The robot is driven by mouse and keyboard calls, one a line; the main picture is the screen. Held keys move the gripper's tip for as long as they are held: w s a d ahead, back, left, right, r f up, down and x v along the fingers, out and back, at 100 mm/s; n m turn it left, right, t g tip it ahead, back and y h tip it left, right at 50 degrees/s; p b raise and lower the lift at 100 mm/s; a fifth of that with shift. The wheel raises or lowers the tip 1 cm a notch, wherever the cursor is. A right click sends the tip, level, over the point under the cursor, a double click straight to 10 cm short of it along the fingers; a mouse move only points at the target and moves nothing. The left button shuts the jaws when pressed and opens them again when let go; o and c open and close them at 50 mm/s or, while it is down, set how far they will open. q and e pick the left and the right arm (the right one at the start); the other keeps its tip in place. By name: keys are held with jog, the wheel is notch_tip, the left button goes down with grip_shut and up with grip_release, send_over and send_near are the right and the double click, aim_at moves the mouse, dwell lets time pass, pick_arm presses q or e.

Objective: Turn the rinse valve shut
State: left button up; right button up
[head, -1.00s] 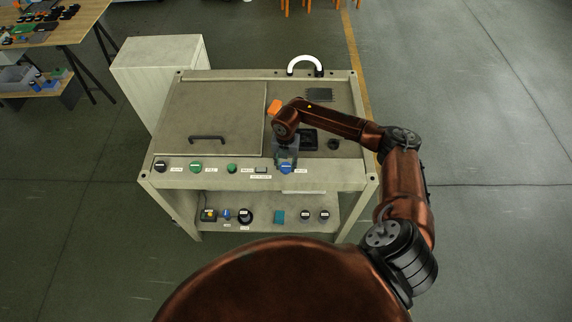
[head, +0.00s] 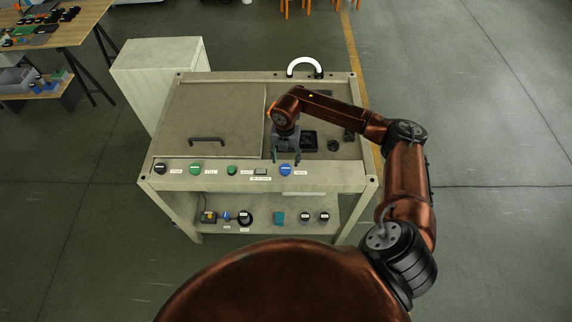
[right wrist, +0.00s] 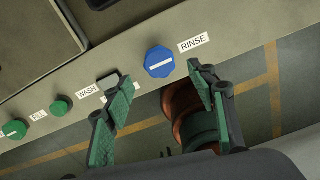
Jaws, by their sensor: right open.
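The rinse valve is a blue knob (head: 285,170) on the front panel of the pale bench, at its right part. In the right wrist view the blue knob (right wrist: 159,62) has a white bar that lies roughly along the panel, in line with the RINSE label (right wrist: 194,43). My right gripper (head: 286,157) is open and empty, just behind the knob in the head view. In the right wrist view its green-padded fingers (right wrist: 162,84) are spread, with the knob showing beyond them and apart from them. My left gripper is not in view.
More knobs sit along the panel, among them a green wash-side knob (right wrist: 61,107) and a black one (head: 160,167). A lid with a dark handle (head: 207,139) covers the bench's left. A lower shelf holds several small items. The floor at right is clear.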

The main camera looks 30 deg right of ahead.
aim_at(285, 168)
notch_tip(285, 168, up, 6)
jog(key=shift+r, duration=0.15)
dwell(0.6)
